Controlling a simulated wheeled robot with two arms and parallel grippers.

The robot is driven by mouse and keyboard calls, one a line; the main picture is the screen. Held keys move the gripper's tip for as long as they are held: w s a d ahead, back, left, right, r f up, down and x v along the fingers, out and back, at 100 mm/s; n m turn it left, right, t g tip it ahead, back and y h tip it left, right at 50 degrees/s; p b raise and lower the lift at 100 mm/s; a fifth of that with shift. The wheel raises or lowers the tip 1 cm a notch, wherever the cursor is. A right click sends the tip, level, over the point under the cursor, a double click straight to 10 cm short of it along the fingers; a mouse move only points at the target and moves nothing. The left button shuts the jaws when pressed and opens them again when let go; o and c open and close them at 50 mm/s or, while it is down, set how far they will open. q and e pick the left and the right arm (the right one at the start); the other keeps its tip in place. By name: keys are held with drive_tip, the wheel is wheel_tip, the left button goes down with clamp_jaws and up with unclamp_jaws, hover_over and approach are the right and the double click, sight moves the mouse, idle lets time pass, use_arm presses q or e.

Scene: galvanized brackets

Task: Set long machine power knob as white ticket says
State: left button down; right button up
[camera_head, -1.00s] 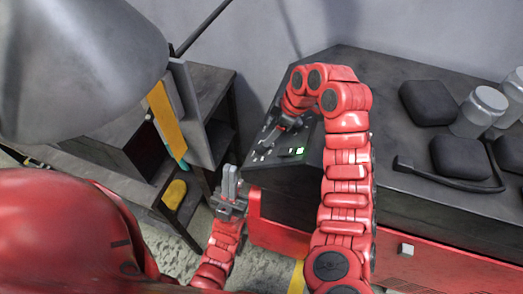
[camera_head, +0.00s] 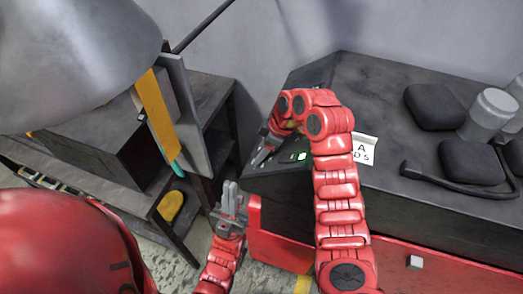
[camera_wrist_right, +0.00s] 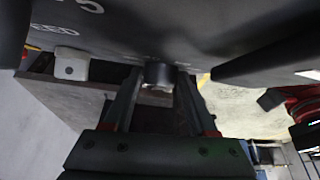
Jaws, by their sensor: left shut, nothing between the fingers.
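The long machine's dark control panel (camera_head: 285,166) has a lit green display (camera_head: 302,156). A round dark knob (camera_wrist_right: 158,73) shows in the right wrist view, between the fingertips of my right gripper (camera_wrist_right: 158,88). Its fingers stand apart on either side of the knob, with what look like narrow gaps. In the head view my right gripper (camera_head: 263,151) is over the panel and the knob is hidden. The white ticket (camera_head: 364,149) is partly behind my right arm; only an "A" and "DS" show. My left gripper (camera_head: 231,194) is shut and empty, left of the machine.
Dark cushion-like pads (camera_head: 434,106), grey cylinders (camera_head: 489,114) and a dark handle-like bar (camera_head: 452,184) lie on the machine top at right. A dark shelf unit (camera_head: 205,120) stands left. A big grey rounded shape (camera_head: 75,60) fills the upper left.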

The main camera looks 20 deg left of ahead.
clamp_jaws()
